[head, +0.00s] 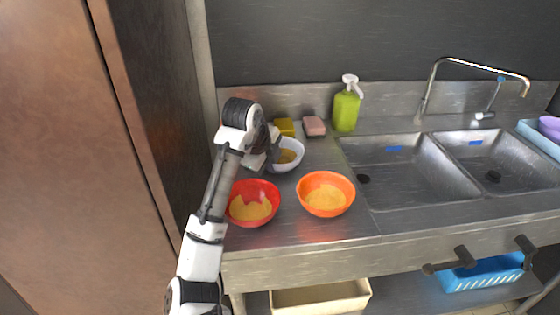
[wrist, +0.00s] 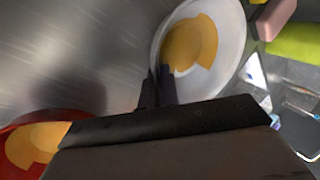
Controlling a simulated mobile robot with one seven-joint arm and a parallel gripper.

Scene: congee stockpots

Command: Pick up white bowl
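The white bowl (head: 298,163) stands at the back left of the steel counter, with a yellow-orange patch inside. Part of it is hidden behind my gripper in the head view. In the wrist view the white bowl (wrist: 235,67) fills the upper middle, its inside facing the camera. My gripper (wrist: 158,86) is at the bowl's near rim, with its two dark fingers close together on either side of the thin wall. They look shut on the rim. In the head view my gripper (head: 271,152) is at the bowl's left side. I see no clear gap beneath the bowl.
A red bowl (head: 254,188) and an orange bowl (head: 326,177) stand in front. A yellow sponge (head: 285,126), a pink sponge (head: 314,126) and a green soap bottle (head: 346,109) are behind. A double sink (head: 405,175) lies right. A tall brown cabinet (head: 75,150) stands left.

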